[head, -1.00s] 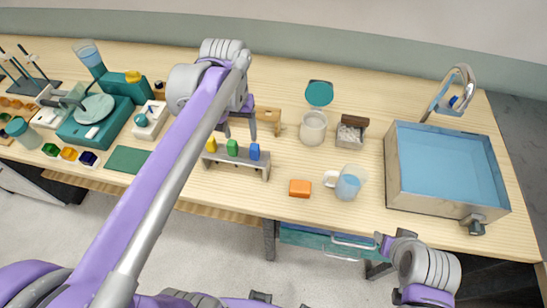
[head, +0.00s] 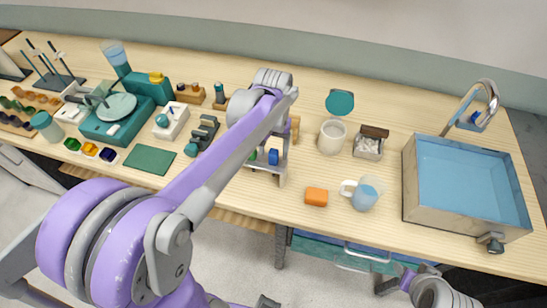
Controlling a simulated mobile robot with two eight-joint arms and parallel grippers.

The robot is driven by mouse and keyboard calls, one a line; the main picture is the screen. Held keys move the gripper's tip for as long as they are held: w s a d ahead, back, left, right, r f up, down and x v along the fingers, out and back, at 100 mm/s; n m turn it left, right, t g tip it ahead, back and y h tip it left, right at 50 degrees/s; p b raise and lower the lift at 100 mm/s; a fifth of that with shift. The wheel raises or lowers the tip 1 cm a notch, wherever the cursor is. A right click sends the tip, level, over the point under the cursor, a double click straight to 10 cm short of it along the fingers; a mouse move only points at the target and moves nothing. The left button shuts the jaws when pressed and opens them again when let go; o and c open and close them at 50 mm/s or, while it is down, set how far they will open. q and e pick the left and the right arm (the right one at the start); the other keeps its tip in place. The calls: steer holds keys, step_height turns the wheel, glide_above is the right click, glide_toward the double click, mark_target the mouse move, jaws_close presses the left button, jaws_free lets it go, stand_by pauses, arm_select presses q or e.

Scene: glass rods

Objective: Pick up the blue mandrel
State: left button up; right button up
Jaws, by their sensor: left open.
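The blue mandrel (head: 273,157) stands upright in the grey rack (head: 281,179) near the middle of the table. The green mandrel (head: 254,156) beside it is mostly hidden by my left arm, and the yellow one is hidden. My left gripper (head: 275,147) is open, pointing down over the rack at the blue mandrel. My forearm and wrist cover much of it. I cannot tell whether the fingers are on both sides of the mandrel or touch it.
An orange block (head: 316,197), a mug (head: 366,192) and a white jar (head: 332,137) stand right of the rack. A sink (head: 412,189) is farther right. A green mat (head: 149,160) lies left. The table is clear just in front of the rack.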

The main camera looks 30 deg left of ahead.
mark_target(273, 164)
arm_select(q)
step_height(273, 164, down, 2)
steer(key=shift+f, duration=0.25)
jaws_close()
